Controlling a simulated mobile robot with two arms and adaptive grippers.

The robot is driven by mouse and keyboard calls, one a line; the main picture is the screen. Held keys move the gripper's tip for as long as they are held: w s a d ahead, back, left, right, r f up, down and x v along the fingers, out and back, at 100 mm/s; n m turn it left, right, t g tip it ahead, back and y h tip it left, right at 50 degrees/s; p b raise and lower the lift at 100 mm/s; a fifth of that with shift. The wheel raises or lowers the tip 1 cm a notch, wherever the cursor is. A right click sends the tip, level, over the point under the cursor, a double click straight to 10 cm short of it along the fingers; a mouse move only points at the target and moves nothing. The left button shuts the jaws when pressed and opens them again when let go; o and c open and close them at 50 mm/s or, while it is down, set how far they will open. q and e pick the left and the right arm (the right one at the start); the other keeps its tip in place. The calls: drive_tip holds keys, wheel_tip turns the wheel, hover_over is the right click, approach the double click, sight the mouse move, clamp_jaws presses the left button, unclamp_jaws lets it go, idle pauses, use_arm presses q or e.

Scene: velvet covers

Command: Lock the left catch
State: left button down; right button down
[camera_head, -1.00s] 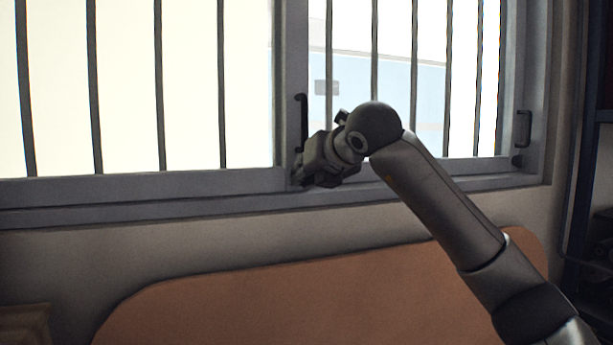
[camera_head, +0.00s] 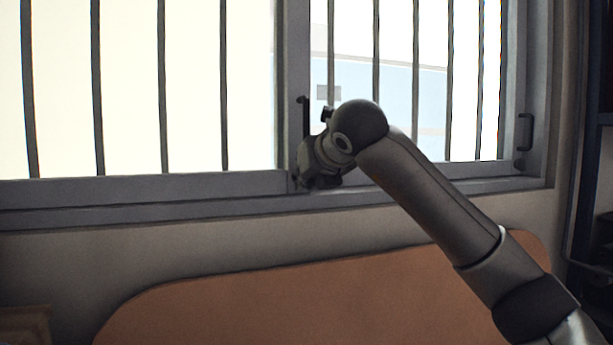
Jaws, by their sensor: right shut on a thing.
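The window's middle upright (camera_head: 296,60) carries a dark left handle (camera_head: 306,118). My right gripper (camera_head: 302,183) is at the foot of this upright, just below the handle. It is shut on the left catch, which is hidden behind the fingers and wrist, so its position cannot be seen. A matching right catch (camera_head: 519,166) shows at the lower right of the window frame, below the right handle (camera_head: 526,131). My left gripper is not in view.
Vertical bars (camera_head: 161,90) stand behind the window panes. The window sill (camera_head: 150,205) runs below the gripper. A brown rounded panel (camera_head: 300,295) stands under the window, below my right forearm. A dark shelf unit (camera_head: 598,180) is at the right edge.

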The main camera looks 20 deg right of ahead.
drive_tip(key=c, duration=1.5)
unclamp_jaws()
drive_tip(key=v, duration=1.2)
